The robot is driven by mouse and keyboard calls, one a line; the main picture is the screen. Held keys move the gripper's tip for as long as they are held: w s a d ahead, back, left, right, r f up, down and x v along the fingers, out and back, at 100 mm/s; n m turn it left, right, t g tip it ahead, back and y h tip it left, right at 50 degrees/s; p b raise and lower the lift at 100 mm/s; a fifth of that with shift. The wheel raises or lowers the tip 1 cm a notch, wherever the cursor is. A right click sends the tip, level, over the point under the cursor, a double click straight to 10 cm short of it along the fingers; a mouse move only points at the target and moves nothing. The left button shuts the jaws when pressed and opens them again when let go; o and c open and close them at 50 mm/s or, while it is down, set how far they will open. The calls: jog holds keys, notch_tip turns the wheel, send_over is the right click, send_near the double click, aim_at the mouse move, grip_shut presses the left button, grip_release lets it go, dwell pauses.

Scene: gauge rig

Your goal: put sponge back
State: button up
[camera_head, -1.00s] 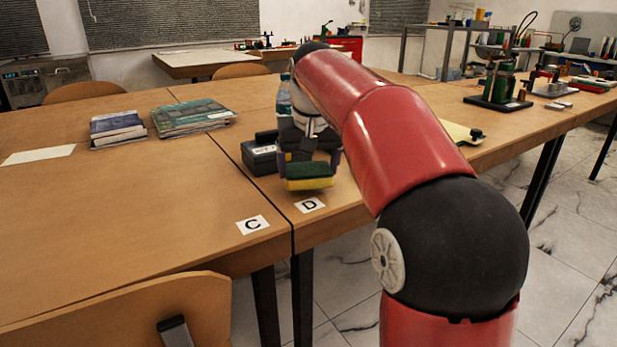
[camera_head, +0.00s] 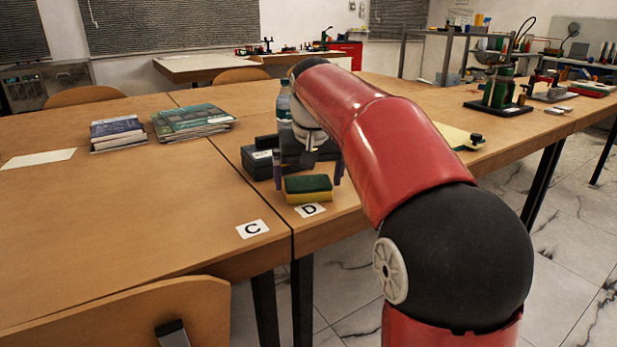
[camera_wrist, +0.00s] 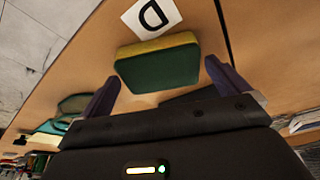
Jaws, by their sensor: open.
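The sponge (camera_head: 308,189), yellow below and dark green on top, lies flat on the table just behind the white card marked D (camera_head: 310,210). In the wrist view the sponge (camera_wrist: 158,63) shows just beyond the fingertips, with the D card (camera_wrist: 151,17) past it. My gripper (camera_head: 308,172) is open, its two dark purple fingers apart, behind the sponge in the head view. In the wrist view my gripper (camera_wrist: 160,85) has nothing between its fingers.
A dark box (camera_head: 262,161) and a clear bottle (camera_head: 284,104) stand close behind my gripper. A card marked C (camera_head: 252,229) lies on the neighbouring table. Books (camera_head: 190,121) lie farther back left. The table's front edge is close to the D card.

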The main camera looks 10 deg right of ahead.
jog(key=p+v, duration=0.3)
jog(key=v, duration=0.9)
jog(key=s+f+n+t, duration=0.1)
jog(key=s+f+t, duration=0.1)
jog(key=s+f, duration=1.9)
jog(key=s, duration=0.3)
jog(key=shift+s+d+f, duration=0.15)
jog(key=shift+s+f, duration=0.2)
jog(key=shift+f, duration=0.05)
